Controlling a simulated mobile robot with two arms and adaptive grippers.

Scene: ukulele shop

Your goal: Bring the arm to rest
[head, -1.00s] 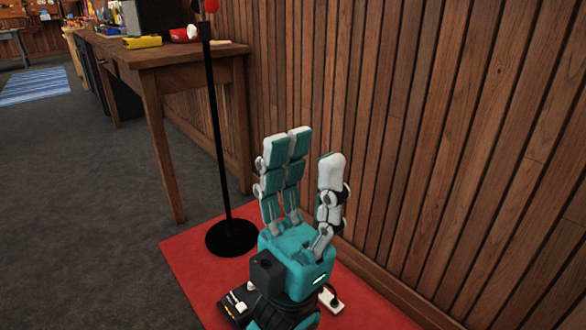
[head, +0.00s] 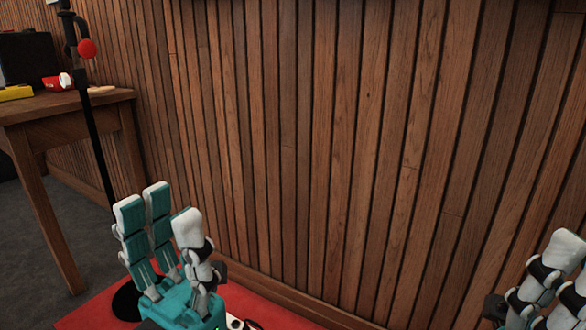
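My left gripper (head: 168,212) is teal and white and shows at the lower left of the head view. Its fingers point up and stand apart with nothing between them, so it is open and empty. It is in front of a black stand and above a red mat. My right gripper (head: 558,262) shows at the lower right corner, in front of the wood wall. It is cut off by the picture's edge, and I cannot tell how far its fingers are apart. I see no object in it.
A wood-slat wall (head: 330,140) fills most of the view. A wooden table (head: 60,108) with a yellow item (head: 14,93) and a red-and-white item (head: 57,82) stands at the left. The black stand (head: 98,150) with a red ball (head: 87,48) is close behind my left gripper. The red mat (head: 262,308) lies below.

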